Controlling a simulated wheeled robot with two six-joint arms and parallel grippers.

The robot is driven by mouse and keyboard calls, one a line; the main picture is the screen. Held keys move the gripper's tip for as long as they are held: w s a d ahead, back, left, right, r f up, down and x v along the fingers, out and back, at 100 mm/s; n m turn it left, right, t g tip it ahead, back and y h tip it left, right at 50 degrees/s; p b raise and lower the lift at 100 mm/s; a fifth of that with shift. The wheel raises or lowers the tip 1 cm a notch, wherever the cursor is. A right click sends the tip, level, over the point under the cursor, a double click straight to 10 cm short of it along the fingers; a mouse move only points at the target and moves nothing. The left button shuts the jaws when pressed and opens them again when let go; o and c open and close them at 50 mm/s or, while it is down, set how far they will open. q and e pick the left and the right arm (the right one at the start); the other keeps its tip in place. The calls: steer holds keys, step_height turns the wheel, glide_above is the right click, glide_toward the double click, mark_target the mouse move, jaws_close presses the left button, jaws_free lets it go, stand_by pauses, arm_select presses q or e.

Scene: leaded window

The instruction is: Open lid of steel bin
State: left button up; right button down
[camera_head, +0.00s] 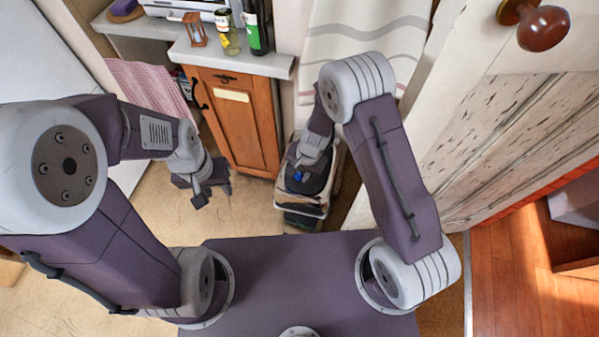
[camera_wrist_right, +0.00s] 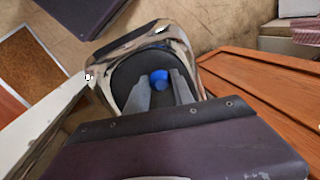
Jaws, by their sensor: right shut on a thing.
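The steel bin (camera_head: 303,209) stands on the floor between the wooden cabinet and the white door in the head view. In the right wrist view its shiny steel body (camera_wrist_right: 183,48) surrounds a dark rounded lid (camera_wrist_right: 128,75). A small blue piece (camera_wrist_right: 159,79) shows at the lid, between the fingertips of my right gripper (camera_wrist_right: 160,76), which is shut on it. Whether the lid is raised is unclear. In the head view my right arm covers much of the bin's top. My left gripper (camera_head: 213,191) is open and empty, left of the bin above the floor.
A wooden cabinet (camera_head: 238,125) with a grey countertop (camera_head: 250,63) stands behind; bottles and an hourglass are on top. A pink checked cloth (camera_head: 150,90) hangs at left. A worn white door (camera_head: 500,130) closes in the right side. The beige floor (camera_head: 170,220) at left is clear.

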steer(key=shift+r, duration=0.1)
steer(key=r+p, duration=0.1)
steer(key=p, duration=0.2)
steer(key=w+r+g+p, duration=0.1)
steer(key=r+p, duration=0.1)
steer(key=p, duration=0.2)
steer(key=r+g+p, duration=0.1)
steer(key=r+p, duration=0.1)
steer(key=p, duration=0.1)
steer(key=shift+w+d+y+p, duration=0.2)
steer(key=shift+w+y+p, duration=0.1)
steer(key=shift+w+p, duration=0.1)
steer(key=w+r+g+b, duration=0.1)
steer(key=b, duration=0.1)
steer(key=w+d+r+g+y+b, duration=0.1)
steer(key=w+r+g, duration=0.1)
steer(key=shift+d+r+m+b, duration=0.1)
steer(key=shift+r+m+b, duration=0.2)
steer(key=shift+b, duration=0.1)
steer(key=c, duration=1.1)
jaws_free()
